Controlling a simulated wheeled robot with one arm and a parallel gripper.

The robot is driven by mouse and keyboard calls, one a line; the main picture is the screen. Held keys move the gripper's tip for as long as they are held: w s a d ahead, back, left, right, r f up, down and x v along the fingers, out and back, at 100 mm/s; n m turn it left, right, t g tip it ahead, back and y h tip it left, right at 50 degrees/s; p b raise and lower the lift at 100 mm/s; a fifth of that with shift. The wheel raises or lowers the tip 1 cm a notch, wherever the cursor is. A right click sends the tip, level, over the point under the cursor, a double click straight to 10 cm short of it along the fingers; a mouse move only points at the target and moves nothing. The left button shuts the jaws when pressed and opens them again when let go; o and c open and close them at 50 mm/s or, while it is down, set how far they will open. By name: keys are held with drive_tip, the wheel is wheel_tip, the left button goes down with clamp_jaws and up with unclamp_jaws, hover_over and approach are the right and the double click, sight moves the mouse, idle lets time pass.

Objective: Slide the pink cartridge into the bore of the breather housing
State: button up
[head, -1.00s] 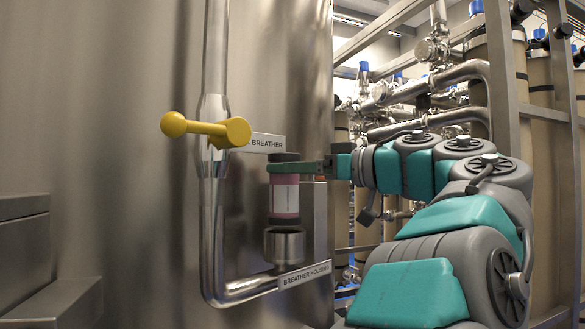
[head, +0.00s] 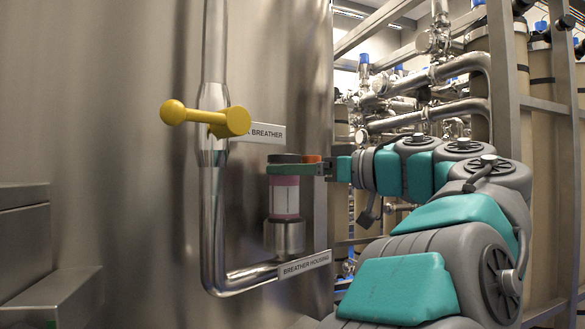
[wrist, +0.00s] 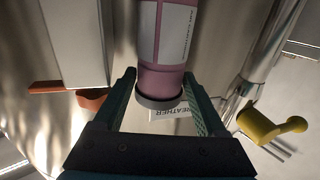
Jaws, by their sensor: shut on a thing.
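The pink cartridge (head: 285,196) is upright, with a white label and a dark grey end cap. My gripper (head: 290,163) is shut on its upper end, reaching in from the right. In the wrist view my gripper's fingers (wrist: 159,76) stand on both sides of the cartridge (wrist: 165,60) near its grey cap. The breather housing (head: 284,238) is a steel cup directly below. The cartridge's lower end meets the housing's rim and its very bottom is hidden there. The bore is out of sight, so I cannot tell how deep the cartridge sits.
A yellow-handled valve (head: 206,117) on a vertical steel pipe is left of the cartridge. A "BREATHER HOUSING" label (head: 304,265) is below right. An orange piece (head: 313,159) shows beside my fingers. The large steel tank wall (head: 120,150) stands behind.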

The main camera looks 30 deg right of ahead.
sight(299, 189)
drive_tip(key=shift+f+b, duration=0.3)
drive_tip(key=shift+f, duration=1.45)
drive_tip(key=o, duration=1.4)
drive_tip(key=shift+s, duration=0.1)
drive_tip(key=shift+p+v, duration=0.55)
drive_tip(key=shift+v, duration=1.95)
drive_tip(key=shift+d, duration=0.1)
